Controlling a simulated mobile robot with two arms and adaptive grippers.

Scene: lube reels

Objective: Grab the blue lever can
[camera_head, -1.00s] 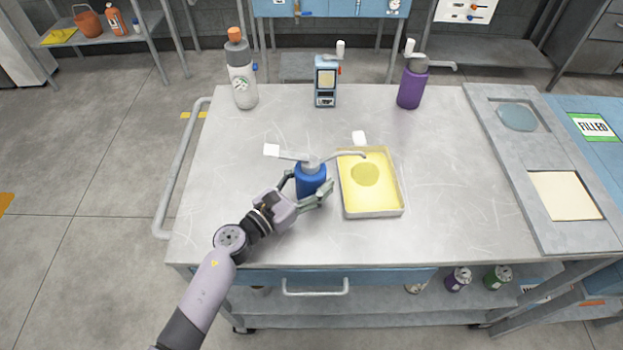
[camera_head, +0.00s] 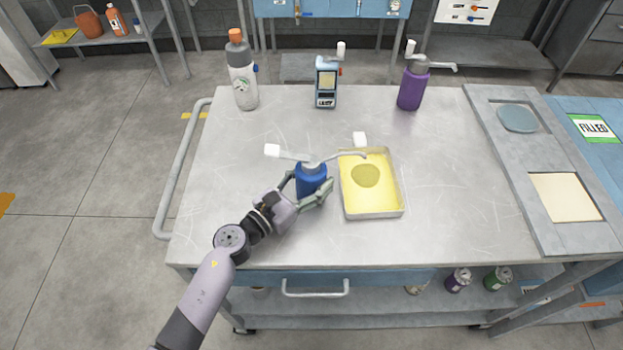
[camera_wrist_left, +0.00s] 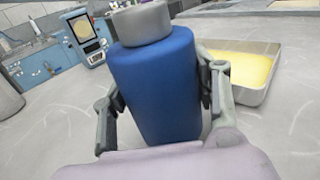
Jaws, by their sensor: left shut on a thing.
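The blue lever can (camera_head: 311,180) stands upright on the metal table, with a grey cap, a lever with a white end out to the left, and a spout out to the right over the tray's edge. My left gripper (camera_head: 310,192) has one finger on each side of the can's body and is shut on it. In the left wrist view the can (camera_wrist_left: 157,85) fills the middle between both fingers, and its bottom is hidden by my gripper. My right gripper is not in view.
A yellow-bottomed tray (camera_head: 388,207) sits just right of the can. A grey bottle with an orange cap (camera_head: 243,85), a small blue device (camera_head: 326,90) and a purple lever can (camera_head: 412,90) stand along the back edge. The table's front left is clear.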

